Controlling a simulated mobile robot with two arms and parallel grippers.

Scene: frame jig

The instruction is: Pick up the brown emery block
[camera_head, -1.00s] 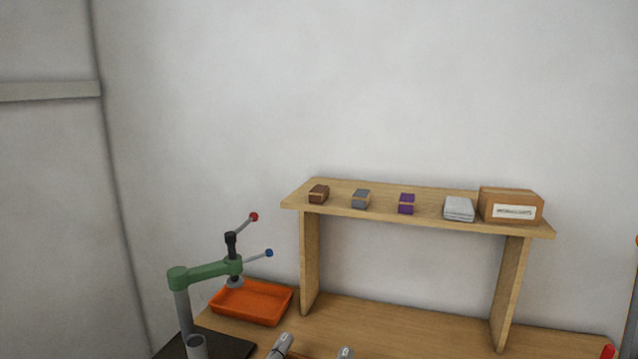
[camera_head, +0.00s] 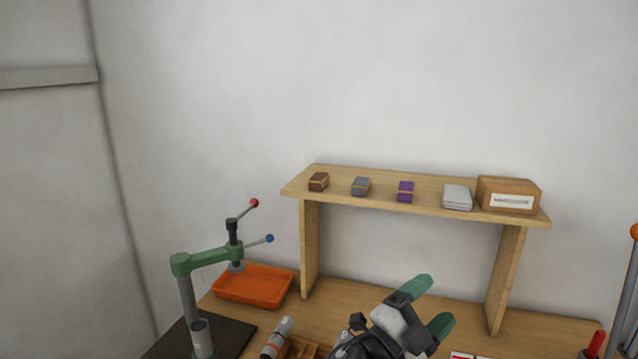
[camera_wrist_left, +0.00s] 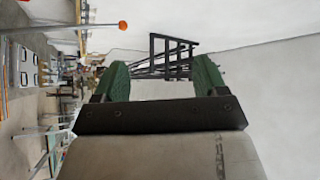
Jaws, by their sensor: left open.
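The brown emery block (camera_head: 318,181) sits at the left end of the raised wooden shelf (camera_head: 430,205), with a pale band around it. My left gripper (camera_head: 437,305) is at the lower middle of the head view, below and to the right of the block, in front of the shelf's open space. Its two green fingers are apart with nothing between them. They also show spread in the left wrist view (camera_wrist_left: 160,78), where the block is not seen. My right gripper is in neither view.
A grey block (camera_head: 360,186), a purple block (camera_head: 405,191), a folded grey cloth (camera_head: 457,197) and a cardboard box (camera_head: 508,194) share the shelf. Below stand an orange tray (camera_head: 253,286) and a green-armed clamp stand (camera_head: 205,260). The wall is close behind.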

